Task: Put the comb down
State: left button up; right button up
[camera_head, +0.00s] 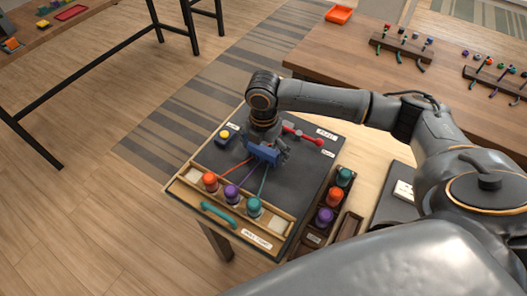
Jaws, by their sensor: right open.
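My right gripper (263,146) points down over the dark board (295,172) and is open. A blue piece (264,154), which looks like the comb, is at its fingertips, low over the board. I cannot tell whether it touches the board. Orange, purple and teal cords run from the blue piece to an orange spool (210,181), a purple spool (232,194) and a teal spool (254,206) in the wooden front tray (184,187). The gripper hides the cords' far ends. My left gripper is out of view.
A teal curved piece (218,215) lies in front of the spools. A dark rack (312,225) holds more spools at right.

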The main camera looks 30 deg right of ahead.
aim_at(263, 148)
notch_tip(263, 148, up, 12)
jog(key=shift+b, duration=0.3)
dwell(0.5)
